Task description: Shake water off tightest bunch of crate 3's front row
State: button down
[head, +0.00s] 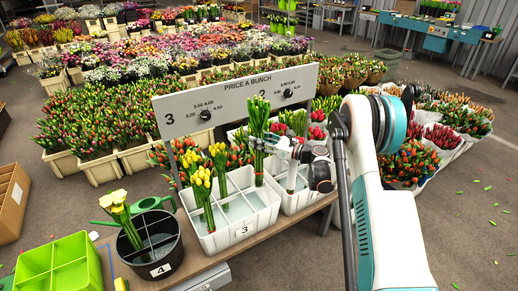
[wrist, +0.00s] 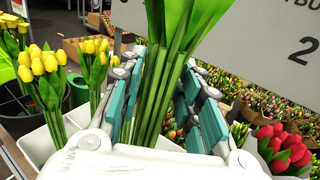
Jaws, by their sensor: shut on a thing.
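Crate 3 (head: 240,231) is a white divided crate on the bench, with a 3 on its front. My gripper (head: 272,143) is shut around the stems of a green bunch with tight, greenish-yellow buds (head: 258,112). The bunch is upright, its stem ends low at the crate's back right; I cannot tell whether they touch its floor. In the wrist view the stems (wrist: 160,85) pass between the teal finger pads (wrist: 162,105); the buds are out of frame. Two yellow bunches stand in the crate's left part, one more open (head: 200,183) and one behind it (head: 219,160). Several compartments are empty.
A price board (head: 230,98) stands close behind the held bunch. Another white crate (head: 296,200) with red and pink tulips adjoins on the right. A black bucket marked 4 (head: 160,268), a green watering can (head: 150,204) and a lime-green crate (head: 58,268) are on the left.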

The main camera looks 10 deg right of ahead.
jog(key=shift+s+a+r, duration=0.1)
jog(key=shift+s+r, duration=0.15)
jog(key=shift+r, duration=0.7)
notch_tip(320, 180, down, 6)
notch_tip(320, 180, up, 6)
jog(key=shift+s+r, duration=0.15)
jog(key=shift+r, duration=0.05)
notch_tip(320, 180, down, 6)
jog(key=r, duration=0.5)
jog(key=shift+w+r, duration=0.2)
notch_tip(320, 180, down, 5)
jog(key=shift+r, duration=0.1)
